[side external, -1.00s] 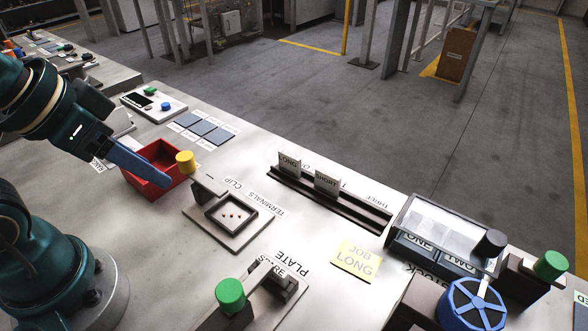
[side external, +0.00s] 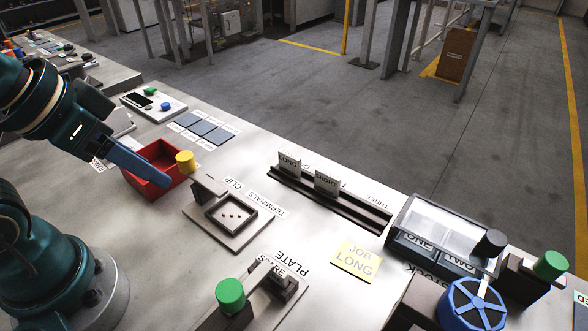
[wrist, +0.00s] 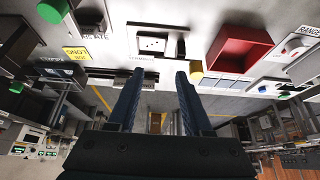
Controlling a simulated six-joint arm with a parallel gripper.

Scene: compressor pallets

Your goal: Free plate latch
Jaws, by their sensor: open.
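The plate fixture (side external: 266,284) stands at the front of the bench in the side view, with a PLATE label beside it. A green knob (side external: 230,295) sits on its bar; I take this as the plate latch. The green knob also shows at the top left of the wrist view (wrist: 52,10). My gripper (side external: 168,181) hangs by the red bin (side external: 137,180), far from the green knob. In the wrist view its two blue fingers (wrist: 165,74) are apart with nothing between them.
Beyond are a dark rail (side external: 333,207) with LONG and SHORT cards, a yellow JOB LONG card (side external: 357,261), a glass-lidded box (side external: 440,231) and a blue wheel (side external: 472,306).

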